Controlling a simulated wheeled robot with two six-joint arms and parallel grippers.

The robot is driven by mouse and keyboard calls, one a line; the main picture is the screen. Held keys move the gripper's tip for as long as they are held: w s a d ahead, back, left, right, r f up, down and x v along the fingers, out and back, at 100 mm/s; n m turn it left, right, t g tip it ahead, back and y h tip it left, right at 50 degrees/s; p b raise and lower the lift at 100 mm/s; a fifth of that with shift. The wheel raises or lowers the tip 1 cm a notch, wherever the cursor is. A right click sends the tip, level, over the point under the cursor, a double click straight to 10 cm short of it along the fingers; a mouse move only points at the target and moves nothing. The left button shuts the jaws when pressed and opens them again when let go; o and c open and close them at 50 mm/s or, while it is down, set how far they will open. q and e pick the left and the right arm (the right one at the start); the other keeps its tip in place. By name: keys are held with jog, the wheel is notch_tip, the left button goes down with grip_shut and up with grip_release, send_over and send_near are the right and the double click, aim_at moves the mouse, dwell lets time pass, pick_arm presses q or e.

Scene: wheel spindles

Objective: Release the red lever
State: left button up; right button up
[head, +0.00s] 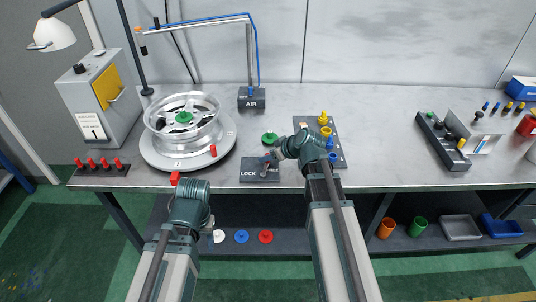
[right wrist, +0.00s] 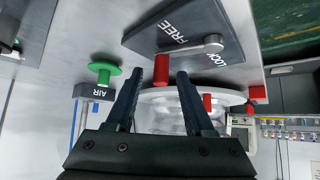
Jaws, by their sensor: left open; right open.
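The lever, with a grey arm and red handle (right wrist: 161,70), is mounted on a dark plate (head: 250,178) lettered LOCK and FREE. The plate also shows in the right wrist view (right wrist: 150,38), where the arm runs from a round grey pivot. I cannot tell firmly which word it is set to. My right gripper (head: 272,156) is over the plate; in its wrist view (right wrist: 159,76) it is open, with the red handle between the fingertips in the picture. No grip shows. My left gripper (head: 190,190) is near the front table edge, empty; its fingertips are hard to see.
A silver wheel (head: 205,120) sits on a round turntable left of the plate. A green knobbed piece (head: 269,138) and a board with yellow and blue pieces (head: 335,140) stand close by. A red block (head: 175,178) is at the front edge.

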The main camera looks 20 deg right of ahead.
jog(key=p+v, duration=0.8)
jog(key=v, duration=0.4)
jog(key=shift+s+r, duration=0.25)
jog(key=shift+r, duration=0.05)
jog(key=shift+d, duration=0.1)
jog(key=s+a+f+m+g+h, duration=0.1)
jog(key=s+a+f+g+h, duration=0.1)
jog(key=s+a, duration=0.5)
jog(key=s+a+f+g+h, duration=0.3)
jog(key=s+a+g, duration=0.3)
jog(key=a, duration=0.6)
jog(key=shift+s+f+m+h, duration=0.35)
jog(key=shift+s+f, duration=0.3)
jog(key=shift+s, duration=0.35)
